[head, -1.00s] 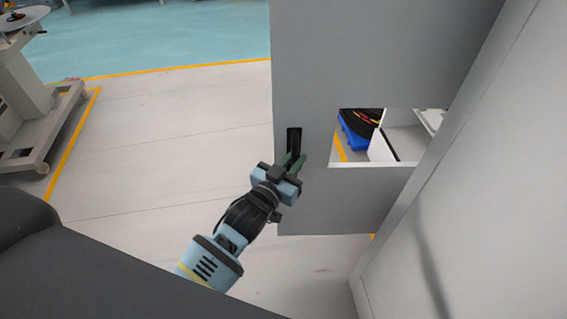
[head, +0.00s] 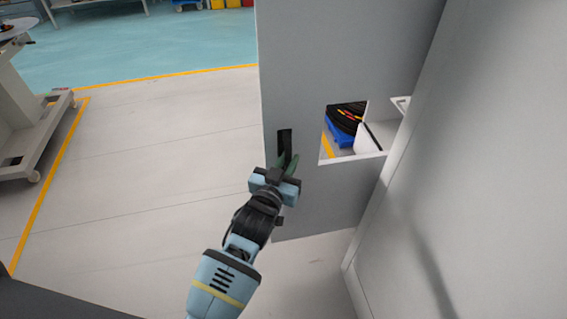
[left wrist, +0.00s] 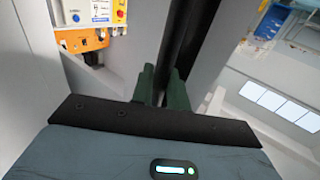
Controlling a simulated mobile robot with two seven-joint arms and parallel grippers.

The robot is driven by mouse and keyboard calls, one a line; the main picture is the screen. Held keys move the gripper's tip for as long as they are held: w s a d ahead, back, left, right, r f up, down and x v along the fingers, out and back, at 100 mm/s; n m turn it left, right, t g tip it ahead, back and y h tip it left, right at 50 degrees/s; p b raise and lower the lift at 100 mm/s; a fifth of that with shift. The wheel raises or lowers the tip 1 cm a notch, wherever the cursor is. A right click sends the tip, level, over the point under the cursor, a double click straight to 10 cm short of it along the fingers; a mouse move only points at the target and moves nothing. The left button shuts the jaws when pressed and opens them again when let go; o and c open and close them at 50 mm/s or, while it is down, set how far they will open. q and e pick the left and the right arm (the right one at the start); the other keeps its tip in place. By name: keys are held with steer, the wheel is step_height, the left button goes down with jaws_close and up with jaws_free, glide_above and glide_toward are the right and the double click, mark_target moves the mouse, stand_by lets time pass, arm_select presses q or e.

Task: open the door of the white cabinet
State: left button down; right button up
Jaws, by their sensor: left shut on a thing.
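The grey-white cabinet door (head: 330,60) stands swung out from the cabinet body (head: 470,170) in the head view, with a rectangular window opening in it. A black upright handle (head: 284,142) is near the door's left edge; it also shows as a dark bar in the left wrist view (left wrist: 183,45). My left gripper (head: 287,164) is shut on the handle, its green fingers on either side of the bar in the left wrist view (left wrist: 160,88). The handle's lower part is hidden by the fingers. My right gripper is not in view.
Through the door window a blue base with black coiled material (head: 343,125) shows. A white wheeled stand (head: 30,110) is at the far left. The pale floor (head: 150,160) left of the door is clear, with yellow lines.

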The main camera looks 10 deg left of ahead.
arm_select(q)
steer(key=shift+d+r, duration=0.15)
steer(key=shift+d, duration=0.05)
steer(key=c, duration=1.4)
jaws_free()
steer(key=shift+d, duration=0.1)
steer(key=shift+c, duration=0.2)
steer(key=shift+s+a+f, duration=0.2)
steer(key=v, duration=0.7)
steer(key=shift+s, duration=0.2)
